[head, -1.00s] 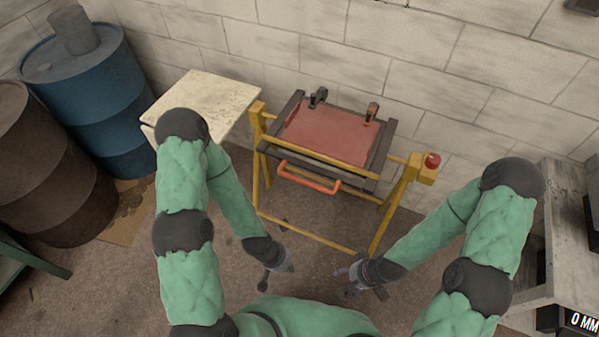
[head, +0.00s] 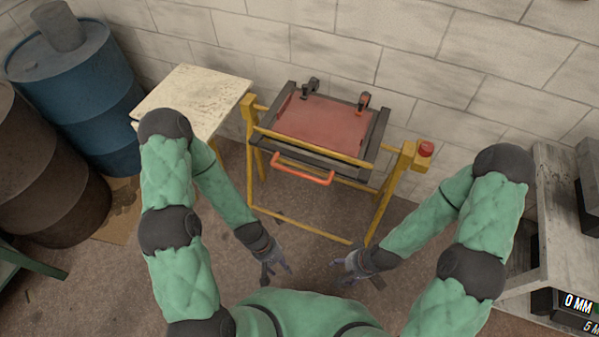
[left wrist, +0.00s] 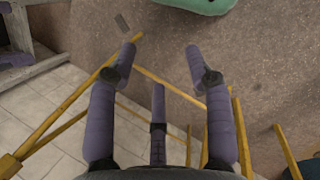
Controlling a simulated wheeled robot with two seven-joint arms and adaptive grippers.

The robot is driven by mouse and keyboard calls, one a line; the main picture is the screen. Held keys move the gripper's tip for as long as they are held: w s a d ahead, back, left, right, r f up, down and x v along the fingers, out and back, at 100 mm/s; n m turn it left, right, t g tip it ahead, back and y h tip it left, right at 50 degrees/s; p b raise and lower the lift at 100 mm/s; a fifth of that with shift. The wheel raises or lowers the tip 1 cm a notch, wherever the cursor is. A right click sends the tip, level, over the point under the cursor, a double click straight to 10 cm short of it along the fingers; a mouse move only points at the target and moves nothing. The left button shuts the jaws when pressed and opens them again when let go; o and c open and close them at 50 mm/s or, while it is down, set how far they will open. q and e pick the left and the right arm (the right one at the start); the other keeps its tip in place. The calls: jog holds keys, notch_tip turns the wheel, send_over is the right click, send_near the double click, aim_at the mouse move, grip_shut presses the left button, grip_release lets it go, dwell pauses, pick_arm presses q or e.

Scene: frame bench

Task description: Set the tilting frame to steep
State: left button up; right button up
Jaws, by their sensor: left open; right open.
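The tilting frame (head: 320,158) stands against the wall in the head view. It has a dark rim around a red panel (head: 318,125), held in a yellow stand (head: 252,150). An orange-red handle (head: 303,172) is on the near edge. A red knob (head: 425,149) sits on the right post. My left gripper (head: 276,272) is open and empty, low in front of the stand; it also shows in the left wrist view (left wrist: 160,62). My right gripper (head: 345,270) is open and empty. Neither touches the frame.
A pale table (head: 190,98) stands left of the frame. A blue drum (head: 75,95) and a brown drum (head: 45,180) are at the far left. A grey shelf unit (head: 560,205) with a "0 MM" label stands at the right. The floor before the stand is mostly clear.

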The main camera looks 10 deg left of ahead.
pick_arm(q)
jog(key=n+g, duration=0.1)
jog(key=n, duration=0.3)
jog(key=n+t+h+b, duration=0.3)
jog(key=n+t+h, duration=1)
jog(key=n, duration=1.6)
send_near(302, 175)
jog(key=x, duration=0.3)
jog(key=f+b+x, duration=0.1)
jog(key=x, duration=0.6)
jog(key=shift+w+f+b, duration=0.15)
jog(key=shift+w+b, duration=0.2)
jog(key=shift+b, duration=0.05)
grip_shut()
